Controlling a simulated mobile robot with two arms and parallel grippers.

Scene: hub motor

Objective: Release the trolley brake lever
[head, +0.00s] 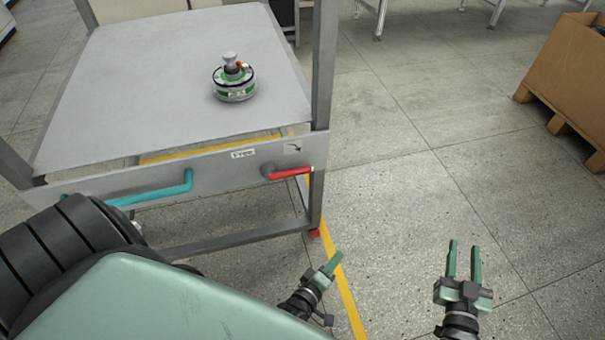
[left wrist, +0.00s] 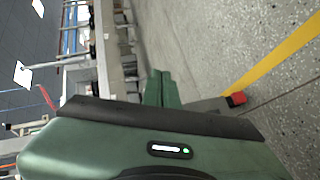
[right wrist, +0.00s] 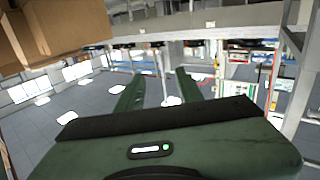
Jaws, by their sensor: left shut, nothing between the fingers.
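The trolley (head: 130,75) stands at the left of the head view, a grey metal frame with a flat top. Its red brake lever (head: 290,172) sticks out to the right, roughly level, from the front panel's right end.
A green and silver hub motor (head: 234,82) sits on the trolley top. A teal handle (head: 160,190) is on the panel's left part, beside a small label (head: 243,154). A cardboard box (head: 570,75) on a pallet stands at the far right. The floor between is clear, with a yellow line (head: 350,300).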

